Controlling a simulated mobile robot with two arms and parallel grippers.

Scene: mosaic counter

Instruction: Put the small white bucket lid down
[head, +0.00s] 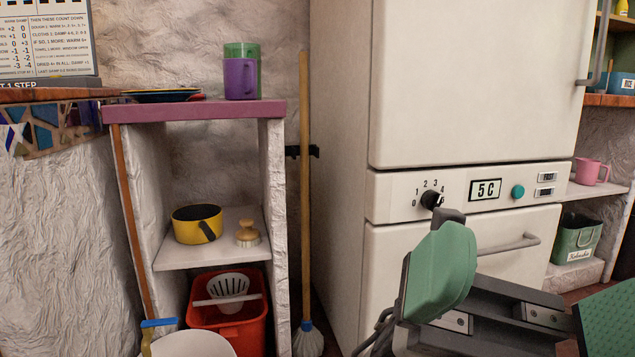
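A white round thing (195,345) shows at the bottom left, cut off by the lower edge of the head view. I cannot tell whether it is the small white bucket, its lid, or both. Part of my arm, green and dark grey, fills the lower right in front of the fridge. Neither gripper's fingers can be made out, so I cannot see whether either one holds the lid.
A blue-topped tool (158,323) stands beside the white thing. A red bin (228,320) sits under a shelf unit (195,111). A yellow pan (197,223) and wooden brush (248,234) are on its middle shelf. A mop (305,200) leans beside the fridge (470,90).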

